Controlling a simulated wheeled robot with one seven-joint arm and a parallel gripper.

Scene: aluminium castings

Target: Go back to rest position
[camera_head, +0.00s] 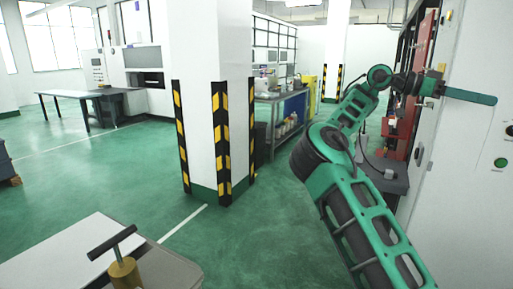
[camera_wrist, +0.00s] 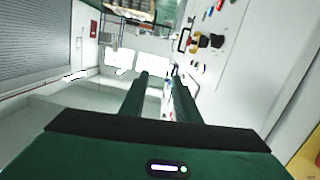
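The task names no object, only my arm and gripper. In the head view my green arm rises from the lower right and bends at a far elbow. My gripper (camera_head: 493,99) points right, in front of the white cabinet side. In the wrist view my gripper (camera_wrist: 161,77) shows two dark green fingers with a gap between them. Nothing is held between them. In the head view the fingers overlap, so their gap does not show there.
A white pillar (camera_head: 197,60) with striped guards stands ahead. The white machine cabinet (camera_head: 462,150) is close on the right. A pale table (camera_head: 60,262) with a T-handled brass piece (camera_head: 124,272) is at lower left. Green floor (camera_head: 90,180) is open at left.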

